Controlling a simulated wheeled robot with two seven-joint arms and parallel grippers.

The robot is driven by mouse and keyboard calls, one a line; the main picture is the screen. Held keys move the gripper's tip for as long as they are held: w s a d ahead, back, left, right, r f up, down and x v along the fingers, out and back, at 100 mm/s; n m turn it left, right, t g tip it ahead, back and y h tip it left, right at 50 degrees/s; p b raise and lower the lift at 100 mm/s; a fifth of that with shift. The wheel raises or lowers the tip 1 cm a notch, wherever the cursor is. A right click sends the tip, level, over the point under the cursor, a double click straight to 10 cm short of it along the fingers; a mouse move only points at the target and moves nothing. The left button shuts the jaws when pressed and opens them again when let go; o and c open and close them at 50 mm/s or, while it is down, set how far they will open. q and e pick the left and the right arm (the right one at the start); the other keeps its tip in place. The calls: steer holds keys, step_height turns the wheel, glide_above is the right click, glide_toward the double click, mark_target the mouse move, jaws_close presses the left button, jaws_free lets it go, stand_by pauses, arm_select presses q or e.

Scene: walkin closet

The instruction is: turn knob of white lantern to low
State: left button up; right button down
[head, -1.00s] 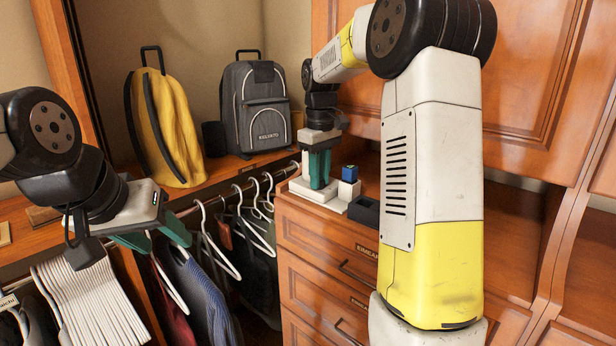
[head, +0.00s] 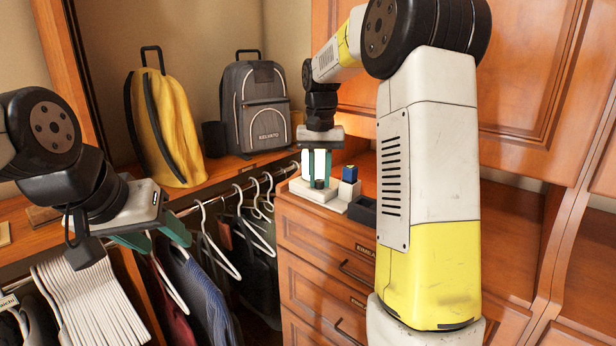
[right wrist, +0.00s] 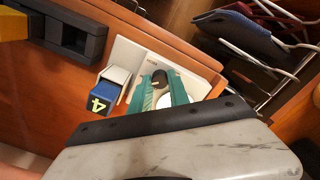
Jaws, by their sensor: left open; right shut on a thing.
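The white lantern's base (head: 312,190) stands on the dresser top near its left end. Its bright white body (head: 308,163) shows behind the green fingers of my right gripper (head: 319,181). The dark knob (head: 319,184) sits low on the front, between those fingertips. In the right wrist view the round dark knob (right wrist: 161,76) shows between the two green fingers, and my right gripper is shut on it. The white base (right wrist: 128,55) shows beside them. The knob's setting cannot be read. My left gripper (head: 160,240) is open and empty over the hanging rail, away from the lantern.
A grey backpack (head: 262,110) and a yellow backpack (head: 165,125) stand on the left shelf. Hangers with clothes (head: 222,250) hang below.

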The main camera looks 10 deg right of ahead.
mark_target(319, 181)
steer(key=shift+m, duration=0.8)
steer(key=c, duration=1.2)
jaws_free()
steer(key=shift+c, duration=0.2)
step_height(319, 181, up, 7)
steer(key=shift+f, duration=0.1)
steer(key=shift+r, duration=0.55)
